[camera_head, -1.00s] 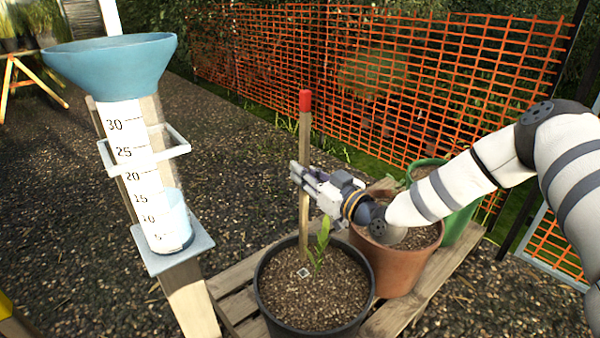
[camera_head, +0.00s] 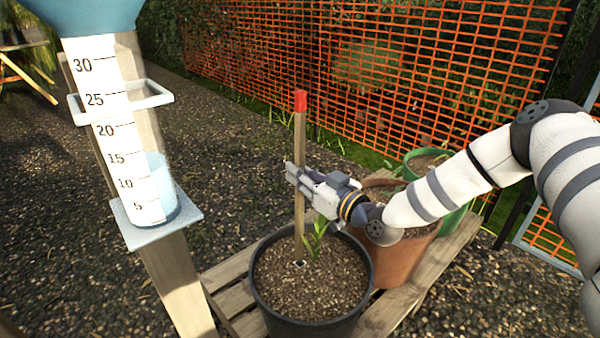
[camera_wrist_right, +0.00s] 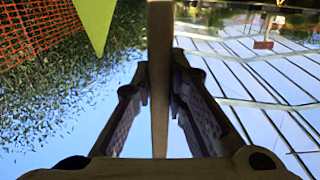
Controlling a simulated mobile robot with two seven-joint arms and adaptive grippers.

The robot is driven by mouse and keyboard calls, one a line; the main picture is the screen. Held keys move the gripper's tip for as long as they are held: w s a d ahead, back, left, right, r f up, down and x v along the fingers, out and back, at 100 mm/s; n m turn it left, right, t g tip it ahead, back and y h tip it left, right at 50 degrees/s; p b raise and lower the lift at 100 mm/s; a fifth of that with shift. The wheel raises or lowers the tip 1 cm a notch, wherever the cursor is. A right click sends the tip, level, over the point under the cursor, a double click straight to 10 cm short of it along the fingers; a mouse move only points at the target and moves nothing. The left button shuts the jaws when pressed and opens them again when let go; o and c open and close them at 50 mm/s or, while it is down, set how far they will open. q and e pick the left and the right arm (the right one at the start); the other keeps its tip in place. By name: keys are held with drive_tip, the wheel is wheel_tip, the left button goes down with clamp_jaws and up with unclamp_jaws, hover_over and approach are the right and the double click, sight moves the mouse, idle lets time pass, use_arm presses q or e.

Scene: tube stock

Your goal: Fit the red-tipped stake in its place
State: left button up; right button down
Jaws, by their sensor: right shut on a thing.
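The red-tipped stake (camera_head: 299,135) is a wooden rod standing roughly upright over the black pot (camera_head: 258,297), red end up. My right gripper (camera_head: 297,178) is shut on its middle from the right. In the right wrist view the stake (camera_wrist_right: 159,80) runs between the two fingers (camera_wrist_right: 158,100). Its lower end is close to a small pale-rimmed mark (camera_head: 299,264) in the pot's soil; I cannot tell whether it touches or enters the soil. A green seedling (camera_head: 317,238) stands just right of the stake. My left gripper is not in view.
A terracotta pot (camera_head: 397,264) and a green pot (camera_head: 452,218) stand behind the black pot on a wooden pallet (camera_head: 235,298). A rain gauge (camera_head: 128,150) on a post is at left. Orange mesh fencing (camera_head: 420,70) runs behind. Gravel lies between.

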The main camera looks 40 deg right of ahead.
sight(302, 202)
drive_tip(key=shift+s, duration=0.15)
drive_tip(key=shift+f+b, duration=0.35)
drive_tip(key=shift+f, duration=0.55)
drive_tip(key=shift+f+b, duration=1)
drive_tip(key=shift+f, duration=0.5)
drive_tip(key=shift+f+b, duration=1)
drive_tip(key=shift+f, duration=0.45)
